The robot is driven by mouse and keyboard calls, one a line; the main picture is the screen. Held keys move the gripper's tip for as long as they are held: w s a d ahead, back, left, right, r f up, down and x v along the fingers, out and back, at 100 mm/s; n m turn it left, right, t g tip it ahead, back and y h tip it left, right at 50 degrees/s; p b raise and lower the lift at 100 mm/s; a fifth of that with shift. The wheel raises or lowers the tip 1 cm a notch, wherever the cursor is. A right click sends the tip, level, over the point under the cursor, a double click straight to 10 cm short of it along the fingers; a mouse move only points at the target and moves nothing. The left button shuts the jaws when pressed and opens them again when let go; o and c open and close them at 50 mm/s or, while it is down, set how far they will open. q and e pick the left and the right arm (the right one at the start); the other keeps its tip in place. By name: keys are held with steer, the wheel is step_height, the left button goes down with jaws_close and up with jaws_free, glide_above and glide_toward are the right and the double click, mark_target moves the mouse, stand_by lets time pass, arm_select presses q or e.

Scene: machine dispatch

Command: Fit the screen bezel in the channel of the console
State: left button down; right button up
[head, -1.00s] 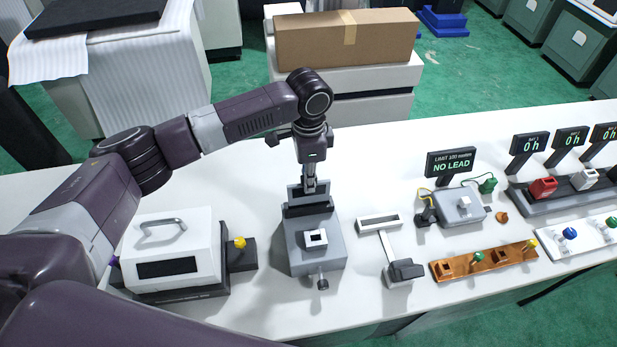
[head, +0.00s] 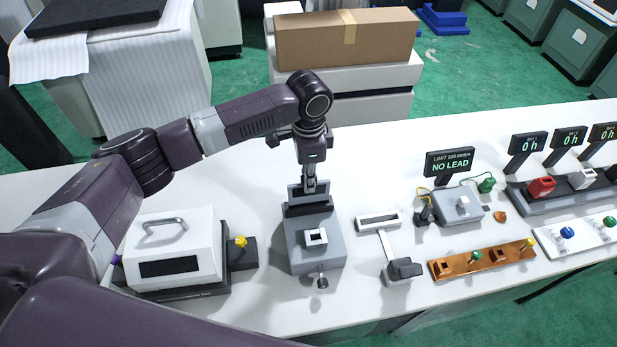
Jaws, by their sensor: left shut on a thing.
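The console (head: 316,258) is a grey block on the white table, with a white square piece around a dark opening on its top and a small knob at its front. A dark slot runs along its back edge. The screen bezel (head: 297,192) is a dark grey frame standing upright at that back edge. My left gripper (head: 310,186) comes down from above and is shut on the bezel. The bezel's lower edge meets the dark slot area; I cannot tell how deep it sits. My right gripper is not in view.
A white box with a handle (head: 172,248) stands left of the console. To the right are a white-framed stand (head: 379,220), a grey unit with a "NO LEAD" display (head: 450,163), and a copper-coloured rail (head: 470,262). A cardboard box (head: 345,42) is behind. Table behind the console is clear.

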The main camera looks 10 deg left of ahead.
mark_target(309, 201)
arm_select(q)
steer(key=shift+f, duration=0.4)
stand_by(0.4)
steer(key=shift+f+b, duration=0.6)
steer(key=shift+f, duration=1.05)
steer(key=c, duration=1.9)
jaws_free()
steer(key=shift+r, duration=0.1)
step_height(309, 201, up, 12)
steer(key=shift+f, duration=0.1)
